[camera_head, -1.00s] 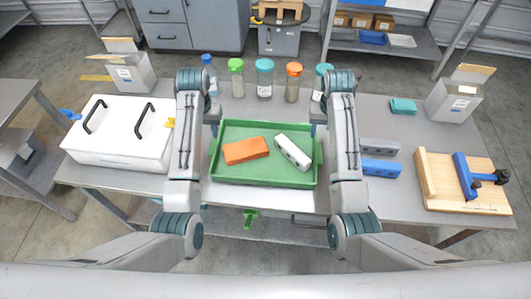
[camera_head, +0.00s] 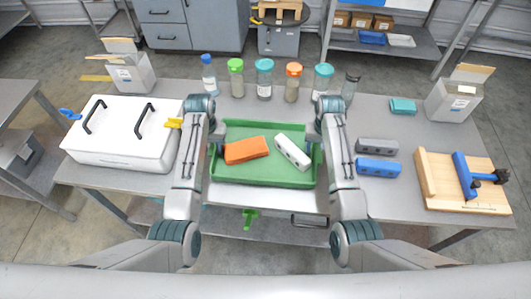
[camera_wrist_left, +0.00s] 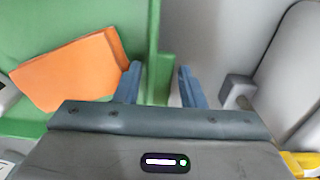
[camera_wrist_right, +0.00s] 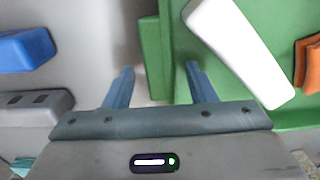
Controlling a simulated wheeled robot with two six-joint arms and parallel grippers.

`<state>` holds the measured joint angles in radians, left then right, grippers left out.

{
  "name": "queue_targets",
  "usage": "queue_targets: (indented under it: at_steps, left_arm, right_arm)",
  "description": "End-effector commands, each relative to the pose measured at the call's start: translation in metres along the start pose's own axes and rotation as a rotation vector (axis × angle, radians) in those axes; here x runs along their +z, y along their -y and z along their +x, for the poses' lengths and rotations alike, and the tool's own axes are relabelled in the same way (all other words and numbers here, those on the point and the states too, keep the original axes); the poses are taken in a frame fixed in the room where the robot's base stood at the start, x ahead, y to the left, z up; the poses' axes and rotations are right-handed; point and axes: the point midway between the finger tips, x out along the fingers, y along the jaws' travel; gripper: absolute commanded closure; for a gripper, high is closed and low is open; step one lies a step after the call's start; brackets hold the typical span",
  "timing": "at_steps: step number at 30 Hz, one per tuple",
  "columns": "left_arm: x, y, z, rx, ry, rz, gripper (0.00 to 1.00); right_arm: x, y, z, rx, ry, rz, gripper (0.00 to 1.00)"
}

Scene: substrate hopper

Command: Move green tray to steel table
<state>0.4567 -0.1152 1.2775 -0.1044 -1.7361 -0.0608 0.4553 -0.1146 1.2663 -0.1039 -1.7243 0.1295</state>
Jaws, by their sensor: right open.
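The green tray (camera_head: 265,181) sits flat on the grey metal table (camera_head: 400,198) in front of me. It holds an orange block (camera_head: 246,151) and a white block (camera_head: 293,152). My left gripper (camera_head: 216,146) is low at the tray's left end; in the left wrist view its fingers (camera_wrist_left: 160,84) stand apart on either side of the tray's green end. My right gripper (camera_head: 317,142) is at the right end; in the right wrist view its open fingers (camera_wrist_right: 160,80) stand astride the green end lug (camera_wrist_right: 150,50). My arms partly hide both ends.
A white lidded box (camera_head: 120,145) stands left. Several bottles (camera_head: 264,78) line the back edge. Grey (camera_head: 377,146) and blue (camera_head: 378,168) blocks lie right of the tray, before a wooden fixture (camera_head: 465,182). Another grey table (camera_head: 22,115) stands far left.

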Motion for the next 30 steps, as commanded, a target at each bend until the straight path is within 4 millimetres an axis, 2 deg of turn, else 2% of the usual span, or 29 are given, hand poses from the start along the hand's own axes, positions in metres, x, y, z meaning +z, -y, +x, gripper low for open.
queue_targets:
  at_steps: [6, 15, 17, 21, 23, 30]
  left_arm:
    - [0.000, 0.000, 0.016, 0.000, 0.001, 0.000, 0.64]
    - [0.000, 0.000, 0.018, 0.000, 0.000, 0.000, 0.64]
    - [0.000, 0.000, 0.018, 0.000, 0.000, 0.000, 0.73]
    - [0.000, 0.000, 0.017, 0.000, 0.000, 0.000, 1.00]
    - [0.000, 0.000, 0.017, 0.000, 0.000, 0.000, 1.00]
    - [0.000, 0.000, 0.016, 0.000, -0.001, 0.000, 1.00]
  right_arm:
    - [0.000, 0.000, 0.016, 0.000, 0.000, 0.000, 0.49]
    - [0.000, 0.000, 0.018, 0.000, -0.001, 0.000, 0.49]
    - [0.000, 0.000, 0.018, 0.000, -0.001, 0.000, 0.59]
    - [0.000, 0.000, 0.017, 0.000, -0.001, 0.000, 0.86]
    - [0.000, 0.000, 0.017, 0.000, -0.001, 0.000, 0.98]
    - [-0.001, 0.000, 0.016, 0.000, -0.002, 0.000, 1.00]
